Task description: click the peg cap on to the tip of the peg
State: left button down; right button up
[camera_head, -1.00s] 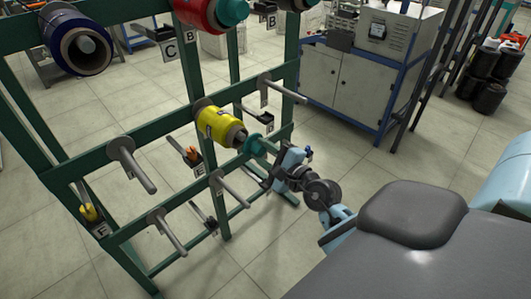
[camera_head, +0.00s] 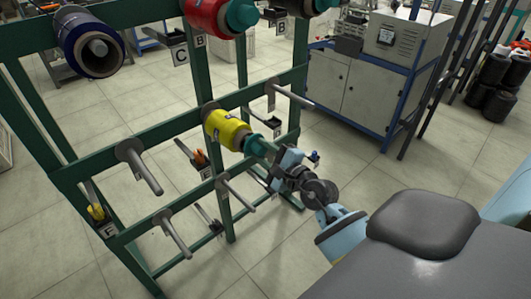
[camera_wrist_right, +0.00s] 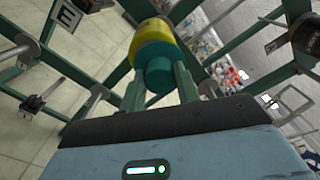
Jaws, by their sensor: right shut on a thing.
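The teal peg cap (camera_head: 255,146) is at the near end of the yellow bobbin (camera_head: 224,130), which sits on a peg of the green rack. The peg's tip is hidden by the cap and bobbin. My right gripper (camera_head: 270,152) is shut on the cap. In the right wrist view the cap (camera_wrist_right: 160,74) lies between the two fingers (camera_wrist_right: 161,90), against the yellow bobbin (camera_wrist_right: 153,42). I cannot tell whether the cap is fully seated. My left gripper is not in view.
Bare grey pegs (camera_head: 140,168) stick out around the bobbin. A red bobbin (camera_head: 212,16) with a teal cap and a dark blue bobbin (camera_head: 88,40) hang higher on the green rack (camera_head: 110,141). A cabinet (camera_head: 350,85) stands behind, to the right.

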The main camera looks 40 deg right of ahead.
jog(key=shift+w, duration=1)
dwell(0.3)
jog(key=shift+a, duration=0.1)
jog(key=o, duration=1.2)
jog(key=shift+s+d, duration=0.2)
jog(key=shift+s, duration=1.75)
jog(key=shift+s+d, duration=0.15)
jog(key=shift+s, duration=1.8)
